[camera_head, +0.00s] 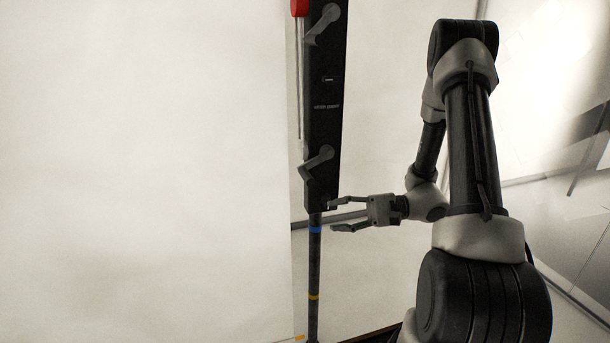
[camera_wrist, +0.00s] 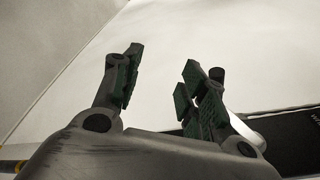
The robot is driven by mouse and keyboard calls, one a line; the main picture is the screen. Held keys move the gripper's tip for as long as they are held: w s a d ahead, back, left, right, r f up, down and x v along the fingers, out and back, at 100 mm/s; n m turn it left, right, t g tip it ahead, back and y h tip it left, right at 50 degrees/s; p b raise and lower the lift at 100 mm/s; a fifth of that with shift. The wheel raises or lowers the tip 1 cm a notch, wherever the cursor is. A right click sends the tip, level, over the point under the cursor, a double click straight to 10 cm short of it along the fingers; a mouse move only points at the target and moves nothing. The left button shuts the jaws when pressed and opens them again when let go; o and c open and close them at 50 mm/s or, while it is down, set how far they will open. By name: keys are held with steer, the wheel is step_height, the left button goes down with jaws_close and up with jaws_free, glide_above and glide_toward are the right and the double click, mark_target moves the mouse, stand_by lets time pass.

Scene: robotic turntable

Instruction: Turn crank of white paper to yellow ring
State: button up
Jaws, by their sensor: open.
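A dark upright panel (camera_head: 322,130) carries a small label that seems to read "white paper" (camera_head: 327,106). A grey lower crank (camera_head: 318,160) sits below the label. Its dark knob (camera_wrist: 217,75) and silver arm (camera_wrist: 243,128) show beside the right finger in the wrist view, partly hidden by it. A yellow ring (camera_head: 314,296) circles the dark pole under the panel. A large white sheet (camera_head: 150,170) hangs to the left. My gripper (camera_head: 331,216) is open and empty, just below the panel's lower end; its fingers (camera_wrist: 162,62) stand apart in the wrist view.
A second grey crank (camera_head: 322,22) is near the panel's top, beside a red part (camera_head: 299,8) with a thin pale line hanging down. A blue ring (camera_head: 315,229) is on the pole (camera_head: 314,262) above the yellow one. A glossy panel (camera_head: 560,150) stands at right.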

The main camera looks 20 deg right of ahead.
mark_target(305, 171)
steer(key=w+r+n+t+y, duration=0.2)
steer(key=w+r+n+t, duration=0.1)
steer(key=w+r+t, duration=0.3)
steer(key=shift+g, duration=0.6)
steer(key=shift+w+x, duration=0.15)
steer(key=shift+x, duration=1.7)
steer(key=shift+w+x, duration=0.2)
steer(key=shift+x, duration=1.65)
steer(key=shift+d+r, duration=0.15)
jaws_close()
